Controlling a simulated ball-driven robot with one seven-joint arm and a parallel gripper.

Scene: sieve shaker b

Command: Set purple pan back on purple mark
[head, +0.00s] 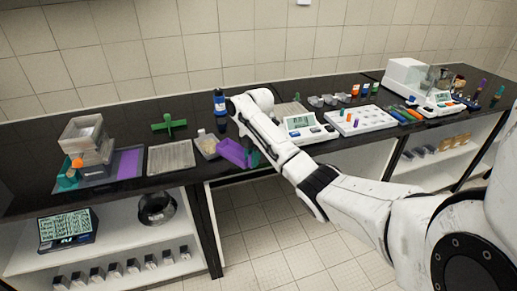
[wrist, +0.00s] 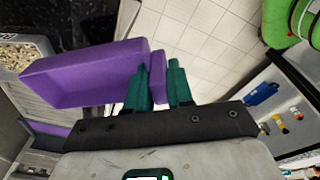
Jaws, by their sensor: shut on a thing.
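The purple pan (head: 233,152) is at the bench's front edge in the head view, tilted. In the wrist view the pan (wrist: 85,75) fills the upper left, and its small end tab sits between the teal fingers. My gripper (wrist: 158,68) is shut on that tab; it also shows in the head view (head: 254,158). A flat purple area (head: 127,163), which may be the purple mark, lies at the left of the bench beside the sieve stack (head: 88,140). A purple strip (wrist: 48,128) shows below the pan in the wrist view; I cannot tell if it is the same.
A grey ribbed tray (head: 171,158) lies between the purple area and the pan. A small grain-filled tray (head: 207,145) is close beside the pan. A green cross-shaped thing (head: 169,124) and a blue bottle (head: 220,103) stand behind. A scale (head: 300,128) is to the right.

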